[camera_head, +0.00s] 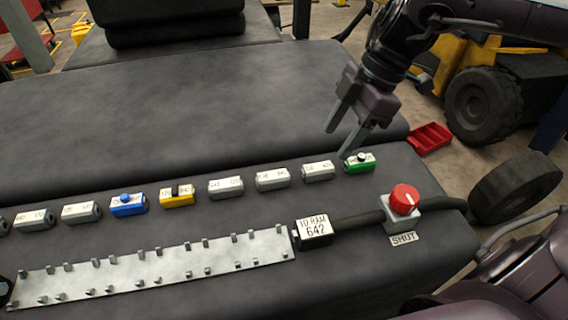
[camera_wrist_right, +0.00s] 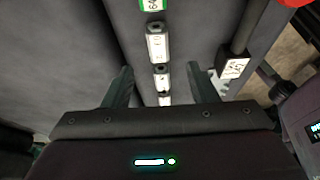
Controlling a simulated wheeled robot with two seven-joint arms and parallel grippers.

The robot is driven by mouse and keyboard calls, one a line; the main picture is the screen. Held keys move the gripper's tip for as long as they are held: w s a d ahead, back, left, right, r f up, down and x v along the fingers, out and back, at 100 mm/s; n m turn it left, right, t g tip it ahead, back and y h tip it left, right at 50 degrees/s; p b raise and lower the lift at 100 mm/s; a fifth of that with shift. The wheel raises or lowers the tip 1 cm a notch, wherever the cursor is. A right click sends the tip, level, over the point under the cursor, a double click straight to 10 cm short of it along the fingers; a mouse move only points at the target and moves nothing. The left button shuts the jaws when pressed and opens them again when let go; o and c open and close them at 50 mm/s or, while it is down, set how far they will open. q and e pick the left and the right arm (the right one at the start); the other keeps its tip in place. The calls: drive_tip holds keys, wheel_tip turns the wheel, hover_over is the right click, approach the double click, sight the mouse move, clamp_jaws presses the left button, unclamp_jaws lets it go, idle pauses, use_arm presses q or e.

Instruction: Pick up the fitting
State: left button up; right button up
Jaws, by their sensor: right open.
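Several small block fittings lie in a row across the dark grey surface. Most are light grey, such as one (camera_head: 273,179) near the middle; one is blue (camera_head: 128,205), one yellow (camera_head: 177,196) and one green (camera_head: 359,163) at the right end. I cannot tell which is the task's fitting. My right gripper (camera_head: 339,143) is open and empty, above and just behind the right end of the row. In the right wrist view its fingers (camera_wrist_right: 160,72) point toward the row, with a grey fitting (camera_wrist_right: 161,78) showing between them. My left gripper is not in view.
A metal strip with pegs (camera_head: 150,272) lies in front of the row. A red knob (camera_head: 404,198) on a grey box and a block labelled 642 (camera_head: 313,230) sit at the right on a dark cable. A red bin (camera_head: 430,138) stands on the floor.

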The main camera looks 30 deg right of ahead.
sight(322, 166)
drive_tip(key=f, duration=0.1)
drive_tip(key=f+p, duration=0.1)
drive_tip(key=f, duration=0.1)
drive_tip(key=shift+s+a+f+p, duration=0.25)
drive_tip(key=shift+s+p, duration=0.1)
drive_tip(key=shift+p, duration=0.05)
drive_tip(key=shift+w+a+f+p, duration=0.2)
drive_tip(key=shift+w+a+f, duration=0.1)
drive_tip(key=shift+f, duration=0.3)
drive_tip(key=shift+w+a+f+p, duration=0.15)
drive_tip(key=shift+w+f+p, duration=0.1)
drive_tip(key=shift+f, duration=0.3)
drive_tip(key=shift+w+a+f, duration=0.2)
drive_tip(key=shift+a+f, duration=0.15)
drive_tip(key=shift+f, duration=0.3)
drive_tip(key=shift+s+d, duration=0.1)
drive_tip(key=shift+s, duration=0.05)
drive_tip(key=c, duration=1.1)
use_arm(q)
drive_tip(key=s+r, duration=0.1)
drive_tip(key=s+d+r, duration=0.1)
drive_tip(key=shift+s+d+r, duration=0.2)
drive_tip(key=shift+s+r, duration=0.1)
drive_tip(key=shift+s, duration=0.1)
use_arm(e)
drive_tip(key=shift+c, duration=0.2)
